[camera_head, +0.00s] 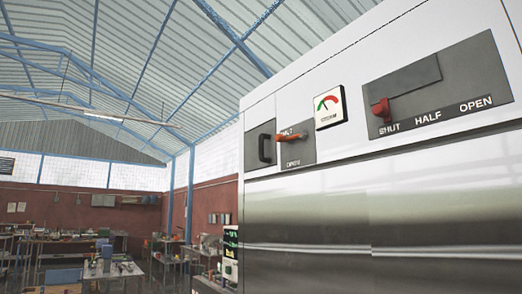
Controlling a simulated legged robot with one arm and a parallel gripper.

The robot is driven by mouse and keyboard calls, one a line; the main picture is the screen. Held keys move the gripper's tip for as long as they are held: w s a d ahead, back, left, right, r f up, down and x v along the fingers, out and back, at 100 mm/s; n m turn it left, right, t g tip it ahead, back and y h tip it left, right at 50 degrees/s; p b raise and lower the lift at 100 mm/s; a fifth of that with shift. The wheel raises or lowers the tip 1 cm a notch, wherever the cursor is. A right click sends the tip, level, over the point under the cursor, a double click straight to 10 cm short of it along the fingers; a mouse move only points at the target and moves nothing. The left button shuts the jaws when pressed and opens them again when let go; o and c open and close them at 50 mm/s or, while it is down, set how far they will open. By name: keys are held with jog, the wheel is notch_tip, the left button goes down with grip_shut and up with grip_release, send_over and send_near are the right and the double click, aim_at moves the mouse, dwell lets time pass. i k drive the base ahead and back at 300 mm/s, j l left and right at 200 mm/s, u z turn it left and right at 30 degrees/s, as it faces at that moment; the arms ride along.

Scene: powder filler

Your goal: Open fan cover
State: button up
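A large white and steel machine (306,180) fills the right side of the head view. On its upper front, a grey panel (440,85) carries a red knob (380,111) at its left end, above the word SHUT; HALF and OPEN are printed to the right. Further left, a smaller grey panel (298,155) has an orange-red lever (287,136) lying level near the word SHUT, with OPEN printed below. A black handle (264,148) sits left of that lever. No part is labelled as the fan cover. My gripper is not in view.
A round-scaled gauge (330,107) with a red and green arc sits between the two panels. A small display with buttons (230,253) is at the machine's left edge. Cluttered workbenches (108,270) stand far back at left, by a red-brown wall (90,212).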

aim_at(260, 146)
jog(key=i+j+z, duration=0.1)
jog(key=i+j, duration=0.2)
jog(key=i+j+z, duration=0.15)
jog(key=i+j, duration=0.15)
jog(key=j, duration=0.2)
jog(key=i+j+z, duration=0.1)
jog(key=i+j, duration=0.15)
jog(key=j, duration=0.2)
